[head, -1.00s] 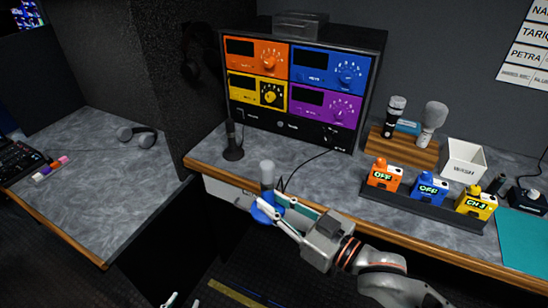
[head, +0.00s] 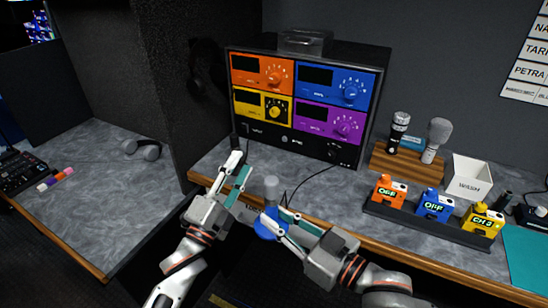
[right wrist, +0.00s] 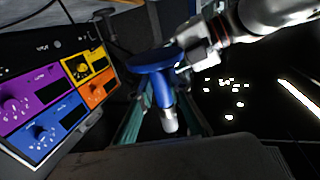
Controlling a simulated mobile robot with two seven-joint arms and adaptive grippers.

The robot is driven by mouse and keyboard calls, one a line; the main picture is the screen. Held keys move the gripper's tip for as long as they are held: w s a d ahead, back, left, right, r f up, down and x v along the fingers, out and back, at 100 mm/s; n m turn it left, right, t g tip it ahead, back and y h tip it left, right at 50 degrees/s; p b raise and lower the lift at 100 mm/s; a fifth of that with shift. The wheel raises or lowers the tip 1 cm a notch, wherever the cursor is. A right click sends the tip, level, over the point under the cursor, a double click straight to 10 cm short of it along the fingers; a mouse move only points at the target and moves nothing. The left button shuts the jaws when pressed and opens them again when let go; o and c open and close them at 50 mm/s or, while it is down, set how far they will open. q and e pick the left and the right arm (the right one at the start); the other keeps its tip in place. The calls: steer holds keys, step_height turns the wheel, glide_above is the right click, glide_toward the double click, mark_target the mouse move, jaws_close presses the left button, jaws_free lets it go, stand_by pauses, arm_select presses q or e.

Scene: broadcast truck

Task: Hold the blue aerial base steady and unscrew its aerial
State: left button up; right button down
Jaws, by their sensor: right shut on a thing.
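The blue aerial base (head: 264,234) is held upright in the air in front of the desk edge, its grey aerial (head: 271,190) pointing up. My right gripper (head: 279,221) is shut on the base. In the right wrist view the round blue base (right wrist: 150,60) and its blue stem sit between my fingers, with the grey aerial tip (right wrist: 169,121) at the far end. My left gripper (head: 240,165) is open and empty, pointing up, to the left of the aerial and apart from it. The exact finger contact is partly hidden.
The desk (head: 330,195) has a wooden front edge behind the grippers. A rack (head: 300,95) with coloured panels stands at the back. A dark upright object (head: 234,139) is mostly hidden behind my left gripper. A dark tray (head: 420,225) with coloured packs lies to the right.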

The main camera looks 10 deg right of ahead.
arm_select(q)
steer(key=s+d+r+m+g+h, duration=0.1)
steer(key=d+r+m+g+h, duration=0.4)
steer(key=r+m, duration=0.45)
steer(key=s+d+r+m+g+h, duration=0.1)
steer(key=d+r+m+g+h, duration=0.1)
steer(key=d+r+m+h, duration=0.6)
steer(key=s+d+r+m+g+y, duration=0.3)
steer(key=s+d+r+m+g, duration=0.15)
steer(key=s+m+g, duration=0.5)
steer(key=s+d+r+m+g+y, duration=0.25)
steer(key=s+d+m+g, duration=0.4)
steer(key=m+g, duration=0.55)
steer(key=m+t+y, duration=1)
steer(key=m+y, duration=0.3)
steer(key=y, duration=0.6)
glide_above(274, 191)
steer(key=w, duration=0.1)
steer(key=f, duration=0.8)
steer(key=d+f, duration=0.1)
steer(key=f, duration=0.3)
steer(key=shift+w, duration=0.1)
steer(key=shift+w+a, duration=0.15)
steer(key=shift+a, duration=0.2)
steer(key=shift+a+f, duration=0.1)
steer(key=shift+f, duration=0.1)
step_height(274, 191, down, 7)
steer(key=shift+f, duration=0.2)
